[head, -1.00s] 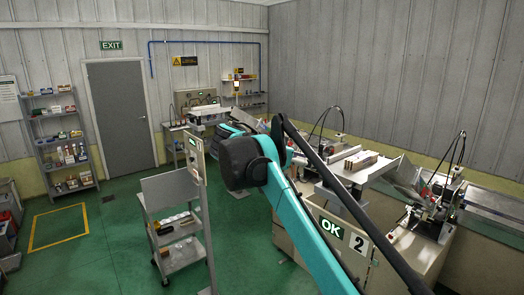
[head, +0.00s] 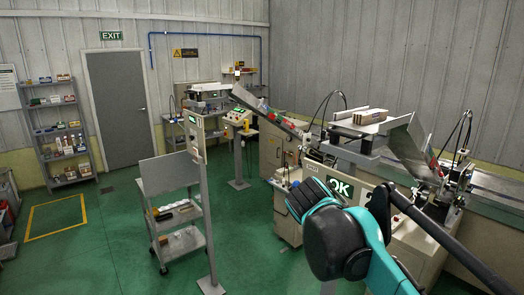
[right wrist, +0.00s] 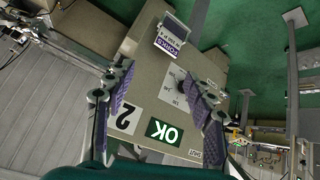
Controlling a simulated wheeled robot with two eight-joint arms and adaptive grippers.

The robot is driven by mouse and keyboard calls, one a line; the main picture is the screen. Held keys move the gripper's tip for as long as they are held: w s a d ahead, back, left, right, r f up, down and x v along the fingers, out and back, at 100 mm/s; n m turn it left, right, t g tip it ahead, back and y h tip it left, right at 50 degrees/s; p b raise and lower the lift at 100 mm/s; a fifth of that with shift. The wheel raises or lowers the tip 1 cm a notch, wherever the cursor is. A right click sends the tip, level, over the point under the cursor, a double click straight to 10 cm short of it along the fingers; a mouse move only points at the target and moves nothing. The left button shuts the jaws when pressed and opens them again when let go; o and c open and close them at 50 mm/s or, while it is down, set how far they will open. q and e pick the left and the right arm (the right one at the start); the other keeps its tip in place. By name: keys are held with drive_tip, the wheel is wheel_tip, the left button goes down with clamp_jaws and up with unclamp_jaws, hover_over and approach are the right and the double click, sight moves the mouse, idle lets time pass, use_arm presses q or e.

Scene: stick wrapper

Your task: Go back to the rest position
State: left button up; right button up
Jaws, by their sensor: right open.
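My right arm, black and teal, comes in from the lower right of the head view. The OK label also shows in the head view (head: 341,188). My left gripper is in neither view.
A grey cart (head: 170,172) stands left of centre beside a post with a panel (head: 195,136). The wrapping machine has a raised platform with boxes (head: 369,116) and sloping metal chutes (head: 405,145). Shelves (head: 60,130) stand at the far left. Green floor (head: 115,240) is clear at the lower left.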

use_arm(q)
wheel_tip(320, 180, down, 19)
drive_tip(key=b, duration=1.6)
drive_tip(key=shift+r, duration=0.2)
use_arm(e)
drive_tip(key=s+f+n+y, duration=0.1)
drive_tip(key=s+f, duration=0.5)
drive_tip(key=f, duration=0.7)
drive_tip(key=s+a+f+n+y, duration=0.1)
drive_tip(key=s+f, duration=0.5)
drive_tip(key=f, duration=0.8)
drive_tip(key=s+f+n+t+y, duration=0.1)
drive_tip(key=s+f+n+y, duration=0.2)
drive_tip(key=f, duration=1)
drive_tip(key=s, duration=0.3)
drive_tip(key=shift+a+f+y, duration=0.3)
drive_tip(key=shift+f+y, duration=0.05)
drive_tip(key=shift+y, duration=0.05)
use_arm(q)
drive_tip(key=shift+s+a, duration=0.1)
use_arm(e)
drive_tip(key=shift+s, duration=0.1)
